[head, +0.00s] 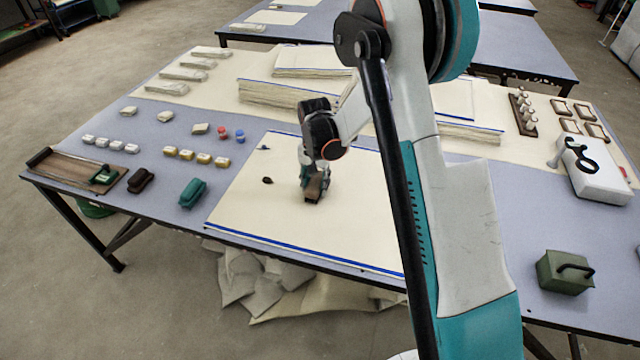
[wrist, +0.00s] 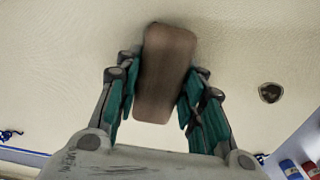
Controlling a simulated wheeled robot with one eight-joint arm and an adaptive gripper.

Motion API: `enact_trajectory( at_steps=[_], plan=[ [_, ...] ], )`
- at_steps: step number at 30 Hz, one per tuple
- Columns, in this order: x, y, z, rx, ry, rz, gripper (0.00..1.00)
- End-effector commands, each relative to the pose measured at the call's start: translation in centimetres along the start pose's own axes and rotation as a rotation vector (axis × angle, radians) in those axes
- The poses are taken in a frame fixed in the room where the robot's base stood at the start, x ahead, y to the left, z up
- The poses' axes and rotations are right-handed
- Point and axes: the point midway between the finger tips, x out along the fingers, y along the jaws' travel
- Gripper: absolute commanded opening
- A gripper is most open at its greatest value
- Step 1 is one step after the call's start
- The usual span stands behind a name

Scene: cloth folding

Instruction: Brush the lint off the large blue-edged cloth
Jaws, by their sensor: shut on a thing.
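The large blue-edged cloth (head: 260,205) lies flat on the table, with blue bands along its near and far edges. My gripper (head: 314,185) is over the middle of the cloth, shut on a brown brush (head: 313,194). In the wrist view the brush (wrist: 167,75) sits between the teal fingers, against or just above the cloth; I cannot tell if it touches. A dark lint tuft (head: 267,181) lies on the cloth left of my gripper, and a smaller dark speck (head: 264,148) lies nearer the far edge. The wrist view shows one brown tuft (wrist: 270,92) at right.
Stacks of folded cloth (head: 280,95) stand behind the cloth. A dark brown brush-like block (head: 141,181) and a teal block (head: 193,193) lie to the left, with small yellow blocks (head: 187,155) behind. A green box with a handle (head: 565,272) stands at right.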

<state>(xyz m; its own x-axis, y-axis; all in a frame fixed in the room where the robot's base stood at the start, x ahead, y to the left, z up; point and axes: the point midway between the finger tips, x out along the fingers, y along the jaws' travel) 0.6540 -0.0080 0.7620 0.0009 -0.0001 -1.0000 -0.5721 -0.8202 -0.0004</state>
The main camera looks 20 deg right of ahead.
Motion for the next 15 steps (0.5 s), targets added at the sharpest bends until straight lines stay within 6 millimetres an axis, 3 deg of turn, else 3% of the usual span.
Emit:
enact_trajectory(
  at_steps=[15],
  plan=[
    [-0.1, -3.8, 0.1, -0.002, 0.0, -0.001, 0.17]
  ],
)
